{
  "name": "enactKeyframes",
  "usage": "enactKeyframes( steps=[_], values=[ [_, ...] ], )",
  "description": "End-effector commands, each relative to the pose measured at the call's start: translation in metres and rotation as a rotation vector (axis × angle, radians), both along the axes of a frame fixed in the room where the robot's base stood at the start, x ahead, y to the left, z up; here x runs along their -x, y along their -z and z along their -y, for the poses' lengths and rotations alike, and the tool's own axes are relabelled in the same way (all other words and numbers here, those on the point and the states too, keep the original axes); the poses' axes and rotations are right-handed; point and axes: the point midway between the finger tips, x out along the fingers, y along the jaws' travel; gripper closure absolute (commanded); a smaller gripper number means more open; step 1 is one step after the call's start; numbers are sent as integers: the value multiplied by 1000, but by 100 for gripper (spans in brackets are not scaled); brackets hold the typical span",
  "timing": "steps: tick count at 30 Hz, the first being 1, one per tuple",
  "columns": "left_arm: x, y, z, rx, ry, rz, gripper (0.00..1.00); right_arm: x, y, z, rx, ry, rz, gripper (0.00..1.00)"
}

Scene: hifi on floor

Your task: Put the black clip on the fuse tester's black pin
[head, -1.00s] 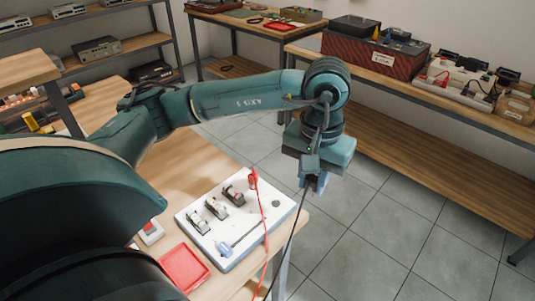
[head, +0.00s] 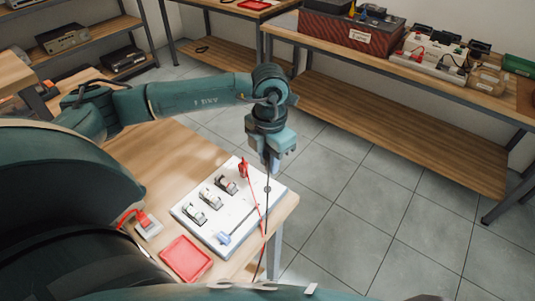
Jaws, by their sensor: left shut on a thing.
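The fuse tester (head: 200,228) is a white board with several fuse holders, lying on the wooden bench near its right corner. A red clip (head: 243,168) with a red lead stands at its far edge. The tester's black pin (head: 267,189) shows as a small dark spot near the board's right corner. My left gripper (head: 270,169) points down just above that spot. It is shut on the black clip, which is mostly hidden between the fingers. The clip's black lead (head: 266,222) hangs down across the board. I cannot tell whether clip and pin touch. My right gripper is out of view.
A red tray (head: 186,259) lies in front of the tester, and a small grey box with a red lead (head: 149,226) is left of it. The bench's right edge is close to the board. A shelf bench (head: 400,140) with equipment stands behind.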

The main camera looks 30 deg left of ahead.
Motion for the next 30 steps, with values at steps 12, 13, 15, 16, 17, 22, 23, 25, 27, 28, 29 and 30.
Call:
enactKeyframes(
  steps=[12,13,15,16,17,22,23,25,27,28,29,30],
  values=[
    [-1,12,-6,-5,-201,1,95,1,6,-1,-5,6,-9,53],
    [-1,13,-6,-4,-201,0,95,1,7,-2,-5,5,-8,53],
    [-1,18,-6,-4,-200,0,95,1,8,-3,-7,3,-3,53],
    [-1,21,-6,-4,-200,0,95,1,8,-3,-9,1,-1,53],
    [-1,24,-6,-4,-200,0,95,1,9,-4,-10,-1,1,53],
    [-1,40,-6,-4,-199,-1,95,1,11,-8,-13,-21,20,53],
    [-1,43,-6,-4,-199,-1,95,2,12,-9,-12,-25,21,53],
    [-1,50,-6,-4,-199,0,95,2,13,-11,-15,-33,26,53],
    [-1,56,-6,-4,-198,0,95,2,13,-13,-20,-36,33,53],
    [-1,58,-6,-4,-198,0,95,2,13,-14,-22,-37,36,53],
    [-1,59,-6,-4,-198,0,95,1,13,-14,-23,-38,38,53],
    [-1,61,-6,-5,-198,1,95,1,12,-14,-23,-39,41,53]
  ],
)
